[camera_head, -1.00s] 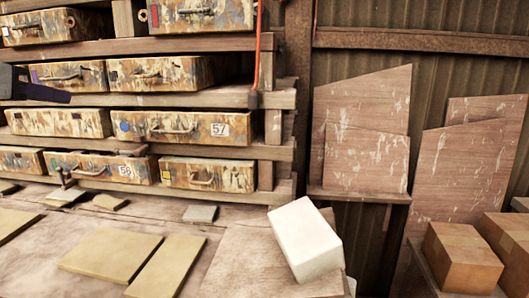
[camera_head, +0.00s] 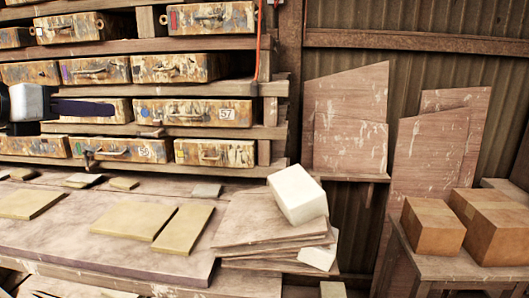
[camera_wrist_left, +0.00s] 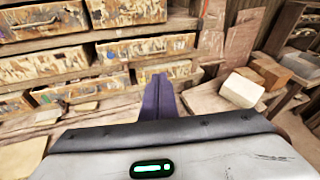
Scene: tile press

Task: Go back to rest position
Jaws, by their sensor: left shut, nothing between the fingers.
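My left gripper (camera_head: 84,109) comes in from the left edge of the head view, in front of the shelf of drawers. Its dark purple fingers are shut with nothing between them. The closed fingers also show in the left wrist view (camera_wrist_left: 160,97), pointing toward the shelf and touching nothing that I can make out. My right gripper is not in view.
Paint-stained drawers (camera_head: 193,112) fill the wooden shelf. Flat yellowish tiles (camera_head: 133,219) lie on the workbench (camera_head: 60,243). A white block (camera_head: 297,194) sits on stacked boards (camera_head: 262,222). Brown boxes (camera_head: 433,225) stand on a table at right.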

